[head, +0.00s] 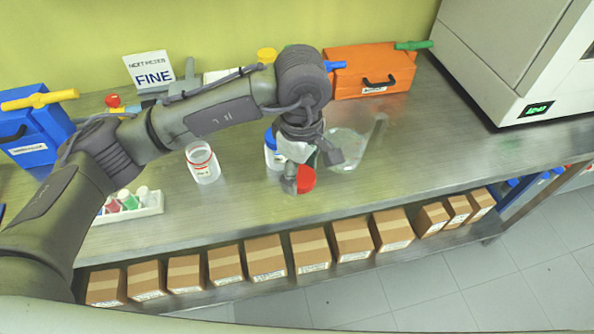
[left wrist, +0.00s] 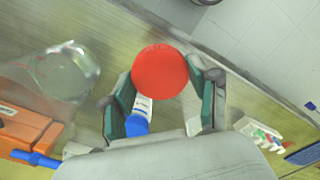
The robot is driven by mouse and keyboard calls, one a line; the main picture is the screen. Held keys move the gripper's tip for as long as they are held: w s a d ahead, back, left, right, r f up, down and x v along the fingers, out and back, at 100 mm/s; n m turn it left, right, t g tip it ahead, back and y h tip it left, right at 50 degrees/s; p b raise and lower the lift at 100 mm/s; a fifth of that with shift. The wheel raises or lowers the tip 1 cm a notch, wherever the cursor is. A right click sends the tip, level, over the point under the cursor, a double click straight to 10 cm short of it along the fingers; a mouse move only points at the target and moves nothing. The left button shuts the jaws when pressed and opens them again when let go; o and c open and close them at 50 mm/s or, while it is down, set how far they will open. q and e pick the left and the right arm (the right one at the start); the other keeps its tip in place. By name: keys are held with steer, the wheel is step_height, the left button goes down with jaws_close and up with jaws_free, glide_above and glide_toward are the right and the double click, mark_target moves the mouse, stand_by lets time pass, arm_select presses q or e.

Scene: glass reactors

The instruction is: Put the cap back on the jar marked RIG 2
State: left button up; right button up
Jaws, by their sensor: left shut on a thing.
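My left gripper (head: 308,172) is shut on a red cap (head: 306,180) and holds it above the front part of the bench. The cap also shows as a red disc between the fingers in the left wrist view (left wrist: 160,70). An open clear jar (head: 202,163) with a red ring at its neck stands upright to the left of the gripper; its label is too small to read. A jar with a blue cap (head: 270,140) stands just behind the gripper, partly hidden by it; it also shows in the left wrist view (left wrist: 138,122). My right gripper is not in view.
A clear glass vessel (head: 345,150) stands right of the gripper. A white rack (head: 148,208) with several small bottles is at the left front. Blue (head: 40,130) and orange (head: 365,72) boxes stand farther back. The bench's right part is clear. Cartons (head: 265,258) line the shelf below.

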arm_select(q)
steer(key=s+a+m, duration=0.3)
steer(key=a+m, duration=0.3)
steer(key=a, duration=0.2)
steer(key=s+a+f+m, duration=0.1)
steer(key=s+a+m, duration=0.2)
steer(key=a+m, duration=0.3)
steer(key=a, duration=0.3)
steer(key=shift+s+a, duration=0.15)
steer(key=shift+s, duration=0.1)
steer(key=shift+f, duration=0.1)
